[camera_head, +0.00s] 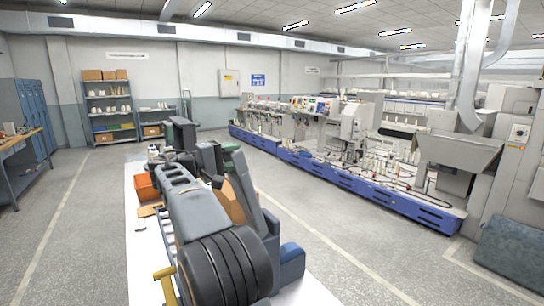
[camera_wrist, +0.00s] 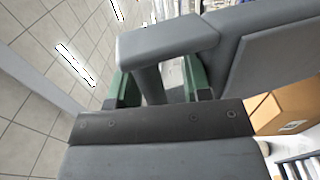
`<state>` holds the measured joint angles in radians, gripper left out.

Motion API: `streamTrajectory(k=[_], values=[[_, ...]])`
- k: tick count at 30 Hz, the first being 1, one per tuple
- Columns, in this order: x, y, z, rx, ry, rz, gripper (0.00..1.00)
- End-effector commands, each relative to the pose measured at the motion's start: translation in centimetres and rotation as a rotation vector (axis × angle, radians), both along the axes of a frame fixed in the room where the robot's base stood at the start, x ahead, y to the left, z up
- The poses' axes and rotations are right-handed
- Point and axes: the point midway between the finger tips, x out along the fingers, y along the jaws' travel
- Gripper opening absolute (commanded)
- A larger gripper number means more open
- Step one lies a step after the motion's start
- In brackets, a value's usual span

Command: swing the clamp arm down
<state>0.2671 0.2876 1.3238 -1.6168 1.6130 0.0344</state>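The clamp arm (camera_head: 252,192) is a long grey bar that stands raised and tilted over the white table. In the wrist view the clamp arm (camera_wrist: 278,50) is the broad grey piece at upper right. A grey handle with a flat top (camera_wrist: 165,38) and a slanted post sticks out from it. My gripper (camera_wrist: 160,88) has two green-padded fingers, one on each side of the post. A gap shows between the post and the right finger, so it looks open. In the head view my gripper (camera_head: 222,153) is partly hidden behind my arm links.
The white table (camera_head: 142,255) carries an orange bin (camera_head: 146,187) at left, a cardboard box (camera_wrist: 285,112) beside the clamp arm, a blue part (camera_head: 291,262) at right and a yellow part (camera_head: 165,284) in front. A long blue-based machine (camera_head: 345,190) stands across a clear aisle.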

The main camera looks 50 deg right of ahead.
Motion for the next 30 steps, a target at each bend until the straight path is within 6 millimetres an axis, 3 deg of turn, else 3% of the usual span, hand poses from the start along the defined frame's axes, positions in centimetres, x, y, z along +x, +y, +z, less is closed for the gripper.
streamTrajectory(k=[16,30], values=[[0.0,0.1,0.1,-0.003,-0.003,0.0,0.45],[1.0,3.2,-1.6,-0.003,-0.003,0.001,0.45]])
